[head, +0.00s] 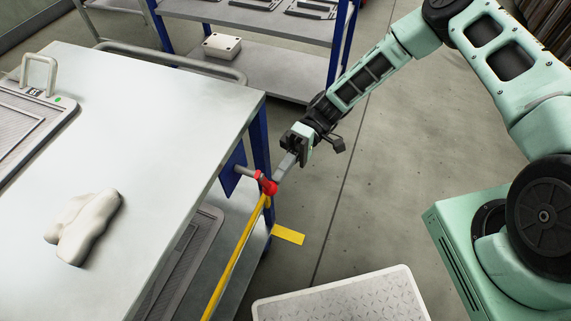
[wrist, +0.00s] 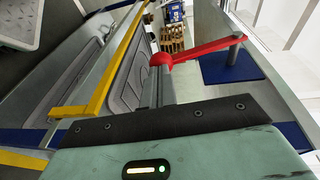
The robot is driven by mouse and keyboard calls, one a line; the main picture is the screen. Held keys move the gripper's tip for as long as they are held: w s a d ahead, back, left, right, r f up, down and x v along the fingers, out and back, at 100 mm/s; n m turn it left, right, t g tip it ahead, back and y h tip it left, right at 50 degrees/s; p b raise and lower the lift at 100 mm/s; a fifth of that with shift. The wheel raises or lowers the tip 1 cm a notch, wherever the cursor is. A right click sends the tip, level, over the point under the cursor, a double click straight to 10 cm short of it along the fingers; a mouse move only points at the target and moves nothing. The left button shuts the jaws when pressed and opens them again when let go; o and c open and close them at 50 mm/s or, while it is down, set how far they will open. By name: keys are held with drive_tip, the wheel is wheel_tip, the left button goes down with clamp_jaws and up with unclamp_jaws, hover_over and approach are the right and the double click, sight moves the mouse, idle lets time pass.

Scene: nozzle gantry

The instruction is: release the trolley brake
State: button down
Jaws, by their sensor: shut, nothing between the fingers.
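The trolley (head: 170,130) has a pale flat top and blue legs. A red brake lever (head: 266,184) sits at its right end, on a grey shaft out of a blue plate (head: 231,172). In the wrist view the red lever (wrist: 205,48) runs from the shaft at right to a round red knob at left. My gripper (head: 286,166) is shut and empty, just above and right of the knob in the head view. I cannot tell whether it touches the lever.
A yellow bar (head: 236,258) runs along the trolley's end, close to the lever. White cloth-like lumps (head: 85,225) and a handled tray (head: 28,115) lie on top. A grey shelf (head: 265,78) stands behind. A textured plate (head: 340,298) is at front.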

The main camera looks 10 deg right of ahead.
sight(275, 192)
drive_tip(key=shift+s+a+f+m+g+y+b, duration=0.15)
drive_tip(key=shift+s+a+f+g+y+b, duration=0.3)
drive_tip(key=shift+s+b, duration=0.2)
drive_tip(key=shift+s+a+f+m+g+y+b, duration=0.2)
drive_tip(key=shift+s+a+f+g+y+b, duration=0.1)
drive_tip(key=shift+s+g+y+b, duration=0.25)
drive_tip(key=shift+s+a+f+m+g+y+b, duration=0.15)
drive_tip(key=shift+s+a+f+g+y+b, duration=0.25)
drive_tip(key=shift+s+g+y+b, duration=0.25)
drive_tip(key=shift+w, duration=0.1)
